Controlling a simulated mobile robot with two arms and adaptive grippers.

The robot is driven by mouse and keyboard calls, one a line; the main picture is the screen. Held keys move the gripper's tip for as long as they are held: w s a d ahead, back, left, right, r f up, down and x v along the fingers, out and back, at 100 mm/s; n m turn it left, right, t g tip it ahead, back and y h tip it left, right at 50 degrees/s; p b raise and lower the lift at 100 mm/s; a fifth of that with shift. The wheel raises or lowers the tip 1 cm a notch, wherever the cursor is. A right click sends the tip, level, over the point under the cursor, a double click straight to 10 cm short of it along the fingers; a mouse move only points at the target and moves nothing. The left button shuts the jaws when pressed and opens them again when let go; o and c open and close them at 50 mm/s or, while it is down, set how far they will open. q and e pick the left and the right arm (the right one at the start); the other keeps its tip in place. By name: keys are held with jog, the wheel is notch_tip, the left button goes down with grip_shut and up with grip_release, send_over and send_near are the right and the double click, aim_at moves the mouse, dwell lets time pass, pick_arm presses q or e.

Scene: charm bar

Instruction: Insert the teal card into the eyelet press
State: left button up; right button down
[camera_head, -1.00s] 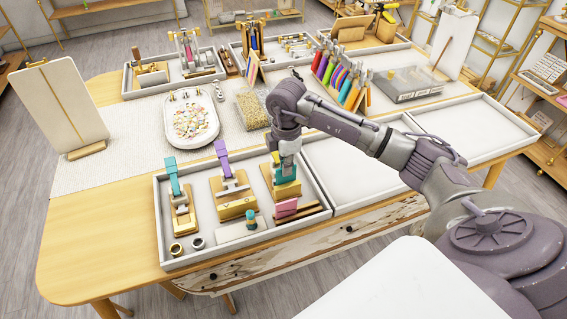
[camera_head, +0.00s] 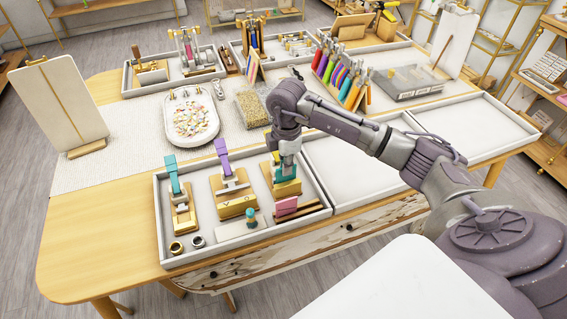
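My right gripper (camera_head: 287,166) points down over the rightmost press (camera_head: 290,190) in the front left tray. This press has a wooden base and a yellow part beside my fingers. A small teal patch, which may be the teal card (camera_head: 286,178), shows at my fingertips, low over the press. The fingers are too small and too covered to tell whether they grip it, or whether it sits in the press. To the left stand a press with a purple handle (camera_head: 222,155) and one with a teal handle (camera_head: 173,177). My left gripper is out of view.
A pink piece (camera_head: 287,206) lies in front of the rightmost press. A teal-knobbed tool (camera_head: 251,218) and two small cups (camera_head: 177,248) stand near the front tray wall (camera_head: 250,243). The tray section on the right (camera_head: 350,170) is empty. A rack of coloured pieces (camera_head: 342,80) stands behind.

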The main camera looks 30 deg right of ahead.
jog(key=shift+f+b, duration=0.5)
jog(key=shift+f, duration=0.5)
dwell(0.6)
jog(key=c, duration=1.2)
grip_release()
jog(key=shift+c, duration=0.2)
notch_tip(320, 180, up, 12)
jog(key=shift+w, duration=0.1)
